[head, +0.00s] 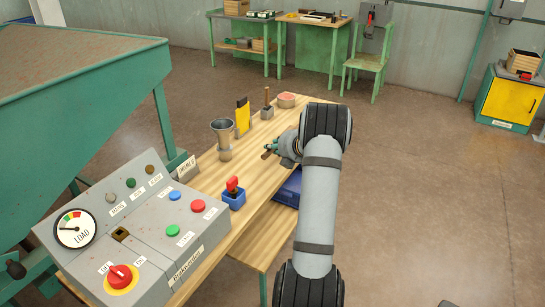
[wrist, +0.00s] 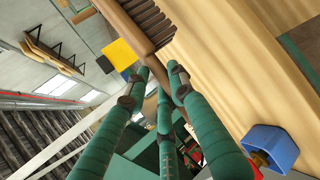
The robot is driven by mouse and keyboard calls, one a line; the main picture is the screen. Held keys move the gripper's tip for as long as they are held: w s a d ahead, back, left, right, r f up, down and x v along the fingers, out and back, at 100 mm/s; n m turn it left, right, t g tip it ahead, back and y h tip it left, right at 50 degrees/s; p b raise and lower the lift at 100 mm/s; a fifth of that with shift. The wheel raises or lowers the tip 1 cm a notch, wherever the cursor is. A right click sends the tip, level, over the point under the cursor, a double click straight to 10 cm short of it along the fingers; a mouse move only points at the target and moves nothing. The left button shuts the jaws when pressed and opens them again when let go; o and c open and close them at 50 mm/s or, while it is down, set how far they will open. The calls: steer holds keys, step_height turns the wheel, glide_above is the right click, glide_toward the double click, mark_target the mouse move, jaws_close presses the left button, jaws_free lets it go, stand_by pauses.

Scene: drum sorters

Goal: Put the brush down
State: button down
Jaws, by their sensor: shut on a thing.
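The brush (wrist: 148,22) shows at the top of the wrist view, with dark brown bristles and a wooden body. My gripper (wrist: 160,78) has green ribbed fingers, which are shut on the brush's handle. In the head view my gripper (head: 272,148) is over the right side of the wooden table (head: 213,172). The brush is mostly hidden there by the fingers and arm. I cannot tell whether it touches the tabletop.
A grey control panel (head: 150,245) fills the table's near end. A blue holder (head: 234,200) with a red-handled item, a metal funnel (head: 222,130), a yellow item (head: 242,117), a block with an upright wooden handle (head: 267,106) and a pinkish round item (head: 287,99) stand along the table.

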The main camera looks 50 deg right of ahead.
steer(key=shift+w+f, duration=0.4)
steer(key=shift+w, duration=0.2)
steer(key=shift+f+b, duration=0.3)
steer(key=shift+f, duration=1.55)
steer(key=shift+f, duration=0.2)
steer(key=c, duration=1.5)
jaws_free()
steer(key=shift+r, duration=0.25)
steer(key=v, duration=1.2)
steer(key=shift+s+f+b, duration=0.1)
steer(key=shift+b, duration=0.2)
